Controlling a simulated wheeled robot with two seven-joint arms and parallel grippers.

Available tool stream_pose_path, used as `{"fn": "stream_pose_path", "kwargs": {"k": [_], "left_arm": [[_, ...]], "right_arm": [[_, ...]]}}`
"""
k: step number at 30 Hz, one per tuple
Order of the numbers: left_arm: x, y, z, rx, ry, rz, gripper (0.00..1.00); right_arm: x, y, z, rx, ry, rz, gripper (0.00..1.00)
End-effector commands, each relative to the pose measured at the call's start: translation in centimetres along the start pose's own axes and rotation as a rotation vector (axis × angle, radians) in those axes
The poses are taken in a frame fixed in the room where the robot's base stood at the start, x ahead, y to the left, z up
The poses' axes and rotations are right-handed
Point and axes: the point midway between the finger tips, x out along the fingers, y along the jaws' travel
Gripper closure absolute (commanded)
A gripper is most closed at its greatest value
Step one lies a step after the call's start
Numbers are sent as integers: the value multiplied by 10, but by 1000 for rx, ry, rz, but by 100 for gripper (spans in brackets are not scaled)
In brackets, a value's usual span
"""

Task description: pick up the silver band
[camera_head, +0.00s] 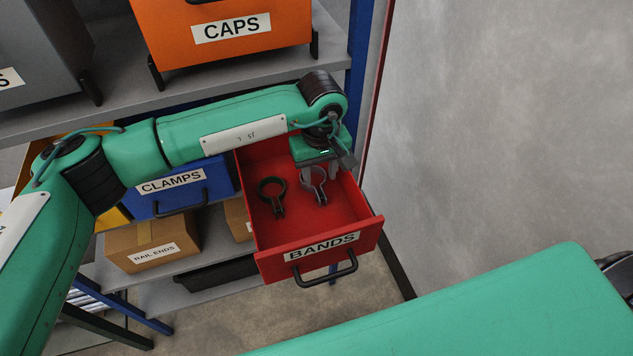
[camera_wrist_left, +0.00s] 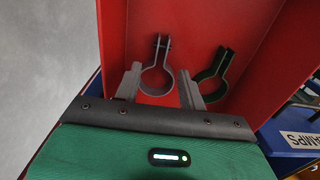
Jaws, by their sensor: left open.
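The silver band (camera_head: 318,189), a ring with a two-eared tab, lies in the open red drawer (camera_head: 276,234) labelled BANDS. A black band (camera_head: 273,194) lies to its left in the drawer. My left gripper (camera_head: 319,174) is inside the drawer, pointing down, open above the silver band. In the left wrist view the silver band (camera_wrist_left: 157,78) shows between and beyond the two fingers (camera_wrist_left: 160,85), and the black band (camera_wrist_left: 214,68) is just past the right finger. I cannot tell whether the fingers touch the silver band. My right gripper is not in view.
The drawer's walls surround the gripper closely. A blue CLAMPS bin (camera_head: 190,194) and a cardboard RAIL ENDS box (camera_head: 150,246) sit left of it. A grey wall (camera_head: 510,120) is at the right.

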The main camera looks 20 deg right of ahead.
Motion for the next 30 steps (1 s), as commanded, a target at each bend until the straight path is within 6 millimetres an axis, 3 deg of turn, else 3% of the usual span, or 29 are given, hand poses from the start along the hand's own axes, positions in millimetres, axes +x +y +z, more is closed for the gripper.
{"fn": "stream_pose_path", "kwargs": {"k": [9, 15, 23, 29, 30], "left_arm": [[28, -1, 0, -1, -4, -1, 59], [50, -1, -1, -1, -2, 1, 59], [53, -1, -1, 0, 0, 1, 59], [52, -1, -1, 0, 0, 1, 98], [52, -1, -2, 0, 0, 1, 100]], "right_arm": [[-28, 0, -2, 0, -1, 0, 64], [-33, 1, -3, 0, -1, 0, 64], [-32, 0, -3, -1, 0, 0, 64], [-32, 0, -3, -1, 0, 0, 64], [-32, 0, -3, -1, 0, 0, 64]]}}
